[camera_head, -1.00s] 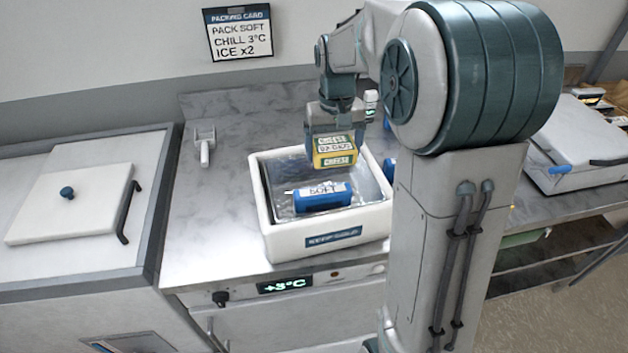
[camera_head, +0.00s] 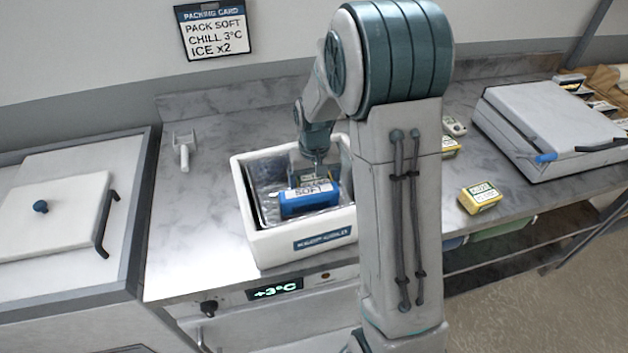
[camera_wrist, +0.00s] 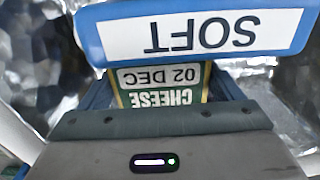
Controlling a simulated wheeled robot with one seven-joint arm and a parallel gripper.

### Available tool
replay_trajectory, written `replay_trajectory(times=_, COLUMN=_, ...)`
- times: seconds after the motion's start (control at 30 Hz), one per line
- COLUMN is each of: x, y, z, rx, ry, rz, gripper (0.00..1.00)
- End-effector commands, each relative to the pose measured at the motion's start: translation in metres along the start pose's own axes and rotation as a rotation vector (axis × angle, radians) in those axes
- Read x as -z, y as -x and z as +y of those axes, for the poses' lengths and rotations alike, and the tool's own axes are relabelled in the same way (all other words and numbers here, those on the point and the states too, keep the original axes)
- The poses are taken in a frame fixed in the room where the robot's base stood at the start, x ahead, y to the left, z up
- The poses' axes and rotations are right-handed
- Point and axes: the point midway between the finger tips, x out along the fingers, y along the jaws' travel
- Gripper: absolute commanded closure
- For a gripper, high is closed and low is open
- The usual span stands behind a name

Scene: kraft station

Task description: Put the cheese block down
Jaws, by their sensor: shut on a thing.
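My gripper (camera_head: 310,174) is down inside the white insulated box (camera_head: 246,232), shut on the cheese block. The cheese block (camera_wrist: 160,86) shows between the jaws in the wrist view, its green and white label reading CHEESE 02 DEC upside down. A blue pack labelled SOFT (camera_head: 310,198) lies in front of the block in the head view and hides most of it. The pack also fills the top of the wrist view (camera_wrist: 285,32), close beside the block. I cannot tell whether the block touches the box floor.
Silver lining (camera_head: 268,172) covers the box's inside. Right of my arm, a yellow packet (camera_head: 480,197) lies on the steel counter, with a closed pale case (camera_head: 550,125) behind it. A white scoop-like tool (camera_head: 183,150) lies to the left. A lidded chest (camera_head: 50,215) stands far left.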

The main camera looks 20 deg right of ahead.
Motion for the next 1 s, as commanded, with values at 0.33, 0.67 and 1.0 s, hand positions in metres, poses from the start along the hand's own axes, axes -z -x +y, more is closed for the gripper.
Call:
replay_trajectory(times=0.33, x=0.0, y=-0.004, z=0.0, rx=0.0, ry=0.0, rz=0.001, gripper=0.11)
replay_trajectory(times=0.67, x=0.0, y=0.0, z=0.0, rx=0.0, ry=0.0, rz=0.001, gripper=0.0)
replay_trajectory(times=1.0, x=0.001, y=0.058, z=0.0, rx=0.0, ry=0.0, rz=0.008, gripper=0.0)
